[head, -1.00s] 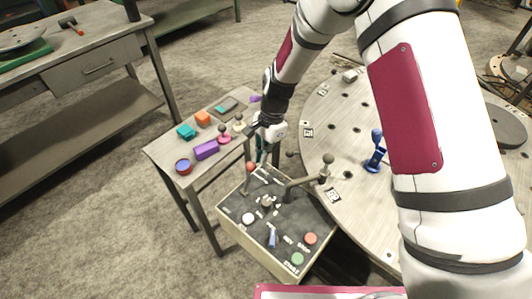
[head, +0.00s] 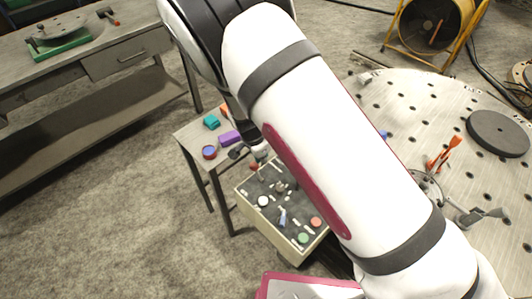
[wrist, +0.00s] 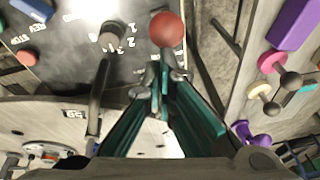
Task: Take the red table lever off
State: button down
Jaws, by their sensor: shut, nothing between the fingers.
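A red ball knob (wrist: 167,30) stands just beyond my fingertips in the wrist view, at the edge of the dark control panel (wrist: 65,50). The knob shows small in the head view (head: 253,166), at the panel's far left corner. My gripper (wrist: 162,78) has its teal fingers together with nothing between them. The fingertips look close below the knob; I cannot tell whether they touch it. My arm hides most of the gripper in the head view. A red-orange clamp handle (head: 445,152) also stands on the round table (head: 420,100).
A dark-knobbed lever (wrist: 110,38) is left of my fingers. The panel box (head: 300,241) carries red and green buttons. A small side table (head: 190,135) holds a purple block (head: 230,138) and several coloured pieces. Open floor lies left. A workbench (head: 100,75) is behind.

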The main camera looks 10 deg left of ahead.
jog(key=shift+s+a+p, duration=0.6)
jog(key=shift+s+a, duration=0.25)
jog(key=shift+s, duration=0.3)
jog(key=shift+s+a+f+p, duration=0.3)
jog(key=shift+s+a+f, duration=0.05)
jog(key=shift+s+a, duration=0.25)
jog(key=shift+w+d+r, duration=0.15)
jog(key=shift+d+r, duration=0.1)
jog(key=shift+r, duration=0.05)
send_near(255, 169)
jog(key=v, duration=0.2)
jog(key=s+v, duration=0.1)
jog(key=v, duration=0.2)
jog(key=shift+f, duration=0.2)
jog(key=shift+p, duration=0.3)
